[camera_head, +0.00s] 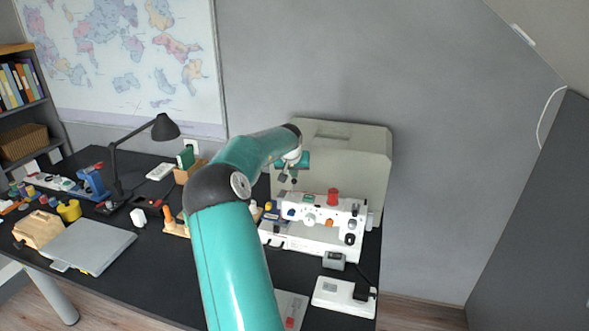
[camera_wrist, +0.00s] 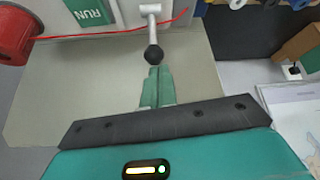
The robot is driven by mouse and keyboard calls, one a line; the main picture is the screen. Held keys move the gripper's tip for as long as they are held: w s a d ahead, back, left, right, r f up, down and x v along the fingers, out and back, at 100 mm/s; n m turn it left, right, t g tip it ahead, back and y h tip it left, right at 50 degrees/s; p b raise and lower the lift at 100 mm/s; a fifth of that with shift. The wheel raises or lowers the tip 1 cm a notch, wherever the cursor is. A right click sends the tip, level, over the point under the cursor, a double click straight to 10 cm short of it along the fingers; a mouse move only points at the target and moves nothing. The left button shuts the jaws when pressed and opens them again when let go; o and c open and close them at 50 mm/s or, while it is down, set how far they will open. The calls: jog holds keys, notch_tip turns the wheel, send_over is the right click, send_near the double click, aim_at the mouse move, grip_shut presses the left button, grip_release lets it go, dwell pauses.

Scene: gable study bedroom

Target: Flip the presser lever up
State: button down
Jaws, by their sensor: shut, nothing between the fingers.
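The white sewing machine (camera_head: 315,222) stands on the dark desk in front of a beige case. In the wrist view its body (camera_wrist: 125,18) lies along the top edge, with a green RUN label. A pale lever with a round black knob (camera_wrist: 153,55), likely the presser lever, sticks out from it toward my gripper. My gripper (camera_wrist: 157,70) is shut and empty, its green fingertips right at the knob; I cannot tell whether they touch. In the head view my gripper (camera_head: 287,179) is above the machine's left end, and the lever cannot be made out there.
A red thread spool (camera_wrist: 15,38) sits on the machine, with red thread running across. The beige case (camera_head: 350,150) stands close behind. A lamp (camera_head: 165,127) and laptop (camera_head: 88,246) are to the left.

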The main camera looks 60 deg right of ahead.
aim_at(292, 181)
jog(key=shift+s+a+r, duration=0.1)
jog(key=shift+a+r, duration=0.1)
jog(key=shift+a, duration=0.4)
dwell(0.8)
jog(key=shift+a, duration=0.3)
jog(key=shift+s+a+r+h, duration=0.15)
jog(key=shift+a+h, duration=0.55)
jog(key=shift+h, duration=0.1)
jog(key=shift+s+a, duration=0.1)
jog(key=shift+a, duration=0.45)
jog(key=shift+d, duration=0.15)
jog(key=shift+r, duration=0.9)
